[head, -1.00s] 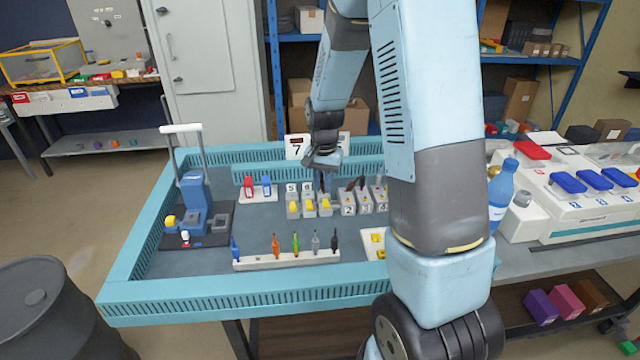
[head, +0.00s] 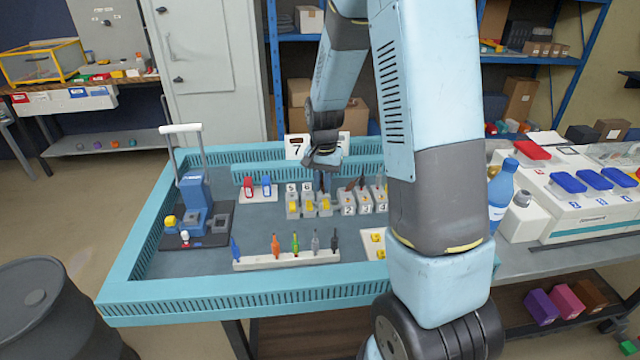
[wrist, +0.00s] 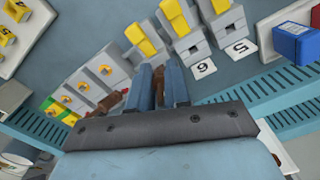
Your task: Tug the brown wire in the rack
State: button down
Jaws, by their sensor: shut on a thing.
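The rack is a row of grey socket boxes (head: 309,211) with yellow levers, some marked 5 and 6. They also show in the wrist view (wrist: 193,43). My gripper (head: 324,189) points down at the box just right of box 6. In the wrist view my gripper's blue fingers (wrist: 161,75) are closed together behind that box's yellow lever (wrist: 146,42). They are shut on the brown wire, which is mostly hidden between them. Other brown wire ends (head: 361,182) stand at the boxes marked 2, 3 and 4, close to the right of my gripper.
A red and a blue block (head: 258,187) stand left of the boxes. A white strip (head: 288,260) with several coloured tools lies in front. A blue device with a white handle (head: 193,195) is at left. A raised teal rim (head: 240,305) surrounds the worktop.

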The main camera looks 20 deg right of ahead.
jog(key=shift+a+f, duration=0.1)
dwell(0.5)
jog(key=c, duration=1.4)
grip_release()
jog(key=shift+f, duration=0.1)
jog(key=o, duration=0.4)
jog(key=shift+o, duration=0.4)
jog(key=o, duration=0.3)
jog(key=shift+s+r, duration=0.1)
jog(key=shift+r, duration=3.7)
